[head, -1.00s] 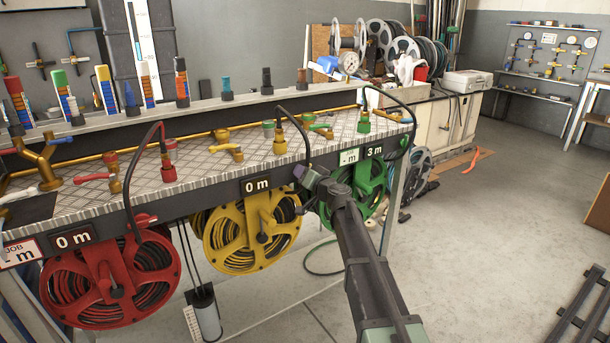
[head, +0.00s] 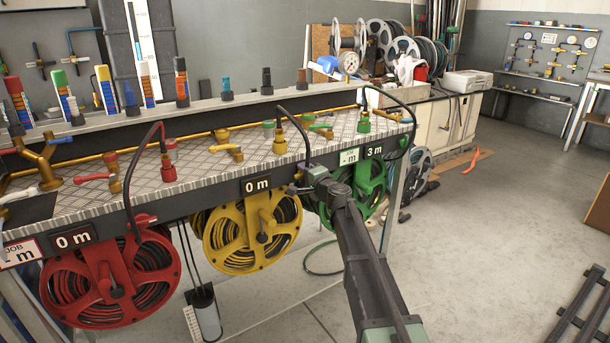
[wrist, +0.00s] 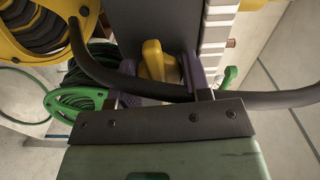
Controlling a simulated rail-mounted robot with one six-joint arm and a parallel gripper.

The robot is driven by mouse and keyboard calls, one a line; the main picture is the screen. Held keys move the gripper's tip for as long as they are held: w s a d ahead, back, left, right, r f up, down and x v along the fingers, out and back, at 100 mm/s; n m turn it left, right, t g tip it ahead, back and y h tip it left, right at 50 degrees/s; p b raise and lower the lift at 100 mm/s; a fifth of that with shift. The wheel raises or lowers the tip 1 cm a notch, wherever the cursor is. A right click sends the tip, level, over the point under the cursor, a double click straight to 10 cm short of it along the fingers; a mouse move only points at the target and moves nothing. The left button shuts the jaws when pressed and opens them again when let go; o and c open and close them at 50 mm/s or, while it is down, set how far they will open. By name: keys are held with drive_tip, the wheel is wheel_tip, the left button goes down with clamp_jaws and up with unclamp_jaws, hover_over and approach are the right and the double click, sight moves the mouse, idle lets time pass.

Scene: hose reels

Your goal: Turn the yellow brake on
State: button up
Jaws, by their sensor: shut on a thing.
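The yellow reel (head: 216,246) hangs under the bench between the red and green reels, below a "0 m" display. In the head view my gripper (head: 297,184) is at the bench's front edge, right of that display and above the gap between the yellow and green reels. In the wrist view my gripper (wrist: 160,80) has its purple fingers around the yellow brake lever (wrist: 152,60), shut on it. The brake is hard to make out in the head view. A black hose crosses in front of the fingers in the wrist view.
The red reel (head: 112,285) is at left and the green reel (head: 362,190) at right. Black hoses loop down from the bench top (head: 200,165), which carries coloured valves. The floor (head: 490,240) to the right is mostly clear.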

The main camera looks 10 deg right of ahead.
drive_tip(key=shift+m, duration=0.6)
drive_tip(key=o, duration=0.9)
drive_tip(key=v, duration=1)
drive_tip(key=shift+s+d, duration=0.15)
drive_tip(key=shift+s, duration=0.25)
